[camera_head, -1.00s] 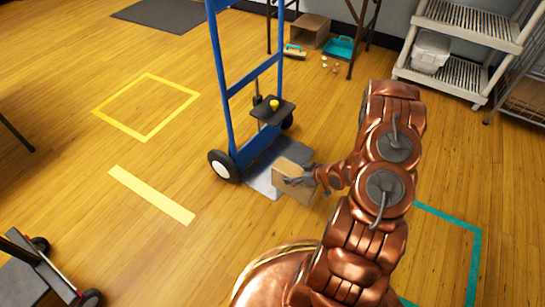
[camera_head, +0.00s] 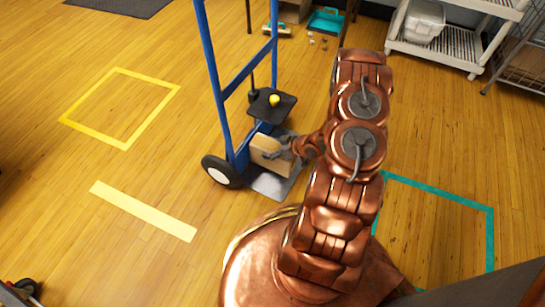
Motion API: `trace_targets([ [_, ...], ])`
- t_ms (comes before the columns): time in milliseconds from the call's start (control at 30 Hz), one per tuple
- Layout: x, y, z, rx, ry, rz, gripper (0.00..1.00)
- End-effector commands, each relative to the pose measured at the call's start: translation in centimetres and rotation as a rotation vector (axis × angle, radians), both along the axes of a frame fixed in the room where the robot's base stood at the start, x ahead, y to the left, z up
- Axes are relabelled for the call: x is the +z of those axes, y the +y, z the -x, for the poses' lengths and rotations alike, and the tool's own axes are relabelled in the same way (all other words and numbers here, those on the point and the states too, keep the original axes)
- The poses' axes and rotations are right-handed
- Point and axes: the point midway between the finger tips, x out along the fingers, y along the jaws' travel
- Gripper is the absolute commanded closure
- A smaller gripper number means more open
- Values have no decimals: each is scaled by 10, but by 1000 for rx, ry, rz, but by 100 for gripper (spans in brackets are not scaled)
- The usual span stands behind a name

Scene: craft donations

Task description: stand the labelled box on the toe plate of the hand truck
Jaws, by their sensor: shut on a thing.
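The blue hand truck (camera_head: 238,78) stands upright left of my arm, with black wheels with white hubs and a grey metal toe plate (camera_head: 268,186) on the floor. A cardboard box (camera_head: 264,150) is over the rear part of the toe plate, close to the truck's frame and below the small black platform. My gripper (camera_head: 284,150) is shut on the box from its right side. The box's underside is hard to see, so I cannot tell whether it touches the plate. No label can be made out.
A black platform (camera_head: 272,104) with a yellow knob sticks out above the box. Yellow tape (camera_head: 122,147) marks the floor at left, teal tape (camera_head: 440,190) at right. A shelf (camera_head: 440,48) with a white bin stands at the back right. Open floor lies left of the truck.

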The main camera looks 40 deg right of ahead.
Motion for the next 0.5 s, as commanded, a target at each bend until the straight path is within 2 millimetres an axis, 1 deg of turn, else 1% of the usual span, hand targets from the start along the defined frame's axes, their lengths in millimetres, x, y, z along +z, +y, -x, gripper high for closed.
trace_targets([
  [33,-10,0,0,-1,0,-2,94],
  [200,-20,0,1,-3,0,-3,94],
  [400,-45,-1,0,-4,-1,-3,94],
  [500,-50,-2,0,-4,-2,-1,94],
])
